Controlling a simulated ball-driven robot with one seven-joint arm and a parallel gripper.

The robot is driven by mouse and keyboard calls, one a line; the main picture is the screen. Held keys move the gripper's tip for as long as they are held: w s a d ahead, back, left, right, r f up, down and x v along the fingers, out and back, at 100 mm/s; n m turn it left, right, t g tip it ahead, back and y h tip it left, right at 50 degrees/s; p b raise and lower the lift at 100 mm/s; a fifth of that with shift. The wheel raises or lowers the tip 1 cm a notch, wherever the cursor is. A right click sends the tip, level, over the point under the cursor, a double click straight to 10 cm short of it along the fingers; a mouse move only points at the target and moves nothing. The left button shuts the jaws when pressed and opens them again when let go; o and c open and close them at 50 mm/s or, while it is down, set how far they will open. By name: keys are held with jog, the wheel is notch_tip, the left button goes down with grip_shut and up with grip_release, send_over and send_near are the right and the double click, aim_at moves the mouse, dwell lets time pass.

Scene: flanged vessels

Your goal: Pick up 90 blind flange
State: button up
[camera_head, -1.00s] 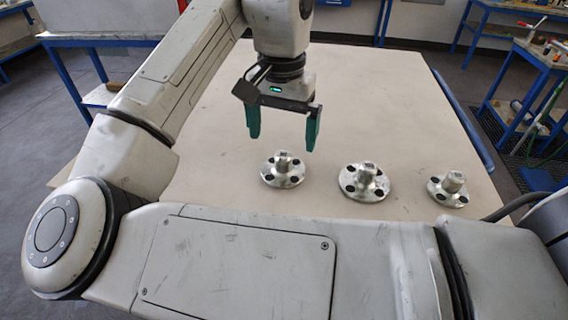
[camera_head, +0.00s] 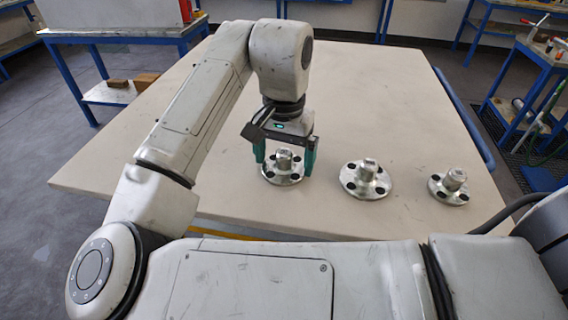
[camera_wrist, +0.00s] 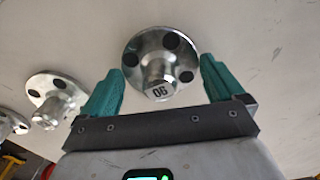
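The 90 blind flange (camera_head: 284,178) is a round silver metal disc with dark bolt holes and a raised central stub. It lies flat on the table, leftmost of three flanges. In the wrist view the flange (camera_wrist: 147,46) sits between my fingertips, and its stub end carries a marking that reads as 90 upside down. My gripper (camera_head: 284,166) is open, pointing down, with one green finger on each side of the flange's stub. In the wrist view, gaps show between the stub and both fingers of my gripper (camera_wrist: 162,67). Exact fingertip height above the disc cannot be told.
A middle flange (camera_head: 366,180) and a smaller right flange (camera_head: 449,187) stand on the pale table (camera_head: 400,110), apart from my gripper. The table behind them is clear. Blue-framed workbenches (camera_head: 540,90) stand beyond the table.

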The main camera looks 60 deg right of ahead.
jog(key=c, duration=1.2)
jog(key=shift+o, duration=0.2)
jog(key=shift+r, duration=0.1)
